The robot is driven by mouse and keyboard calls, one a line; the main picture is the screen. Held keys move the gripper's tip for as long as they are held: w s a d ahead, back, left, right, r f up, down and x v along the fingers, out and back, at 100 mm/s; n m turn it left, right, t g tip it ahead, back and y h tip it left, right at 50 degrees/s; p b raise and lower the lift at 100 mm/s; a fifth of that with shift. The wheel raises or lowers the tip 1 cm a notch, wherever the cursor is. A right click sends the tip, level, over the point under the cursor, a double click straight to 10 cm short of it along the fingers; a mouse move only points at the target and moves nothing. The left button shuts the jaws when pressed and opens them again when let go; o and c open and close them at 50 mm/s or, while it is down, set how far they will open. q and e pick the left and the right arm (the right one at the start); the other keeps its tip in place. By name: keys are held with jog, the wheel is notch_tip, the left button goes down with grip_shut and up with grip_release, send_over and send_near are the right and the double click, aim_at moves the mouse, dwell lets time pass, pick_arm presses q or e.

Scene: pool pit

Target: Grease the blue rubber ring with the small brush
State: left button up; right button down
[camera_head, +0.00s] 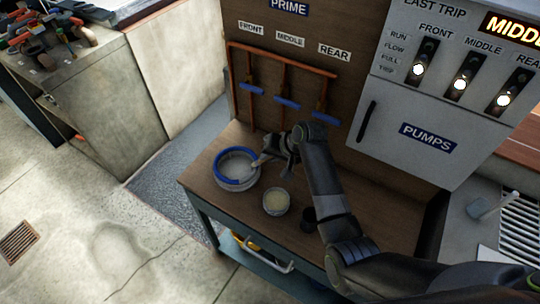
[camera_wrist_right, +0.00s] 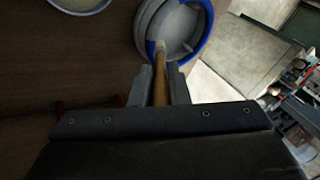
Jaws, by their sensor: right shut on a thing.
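The blue rubber ring (camera_head: 219,172) sits around the rim of a round grey-white pot on the wooden bench; it also shows in the right wrist view (camera_wrist_right: 204,42). My right gripper (camera_head: 269,150) is just right of the pot. It is shut on the small brush, whose wooden handle (camera_wrist_right: 160,90) runs between the fingers. The brush's pale tip (camera_head: 256,163) is at the ring's right side; whether it touches the ring I cannot tell. A tin of pale grease (camera_head: 276,202) stands in front, to the right of the pot. My left gripper is not in view.
A small dark cup (camera_head: 309,219) stands right of the tin, close to my right arm. Pipes with blue handles (camera_head: 286,103) rise at the back of the bench (camera_head: 205,178). A grey pump cabinet (camera_head: 420,120) stands at the right. The bench's left front corner is clear.

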jog(key=shift+f, duration=0.35)
dwell(0.4)
jog(key=shift+w+d, duration=0.25)
jog(key=shift+w, duration=0.4)
jog(key=shift+w, duration=0.15)
jog(key=shift+w+d, duration=0.1)
jog(key=shift+w, duration=0.4)
jog(key=shift+w+r, duration=0.1)
jog(key=shift+w, duration=0.1)
jog(key=shift+w+b, duration=0.45)
jog(key=shift+w, duration=0.1)
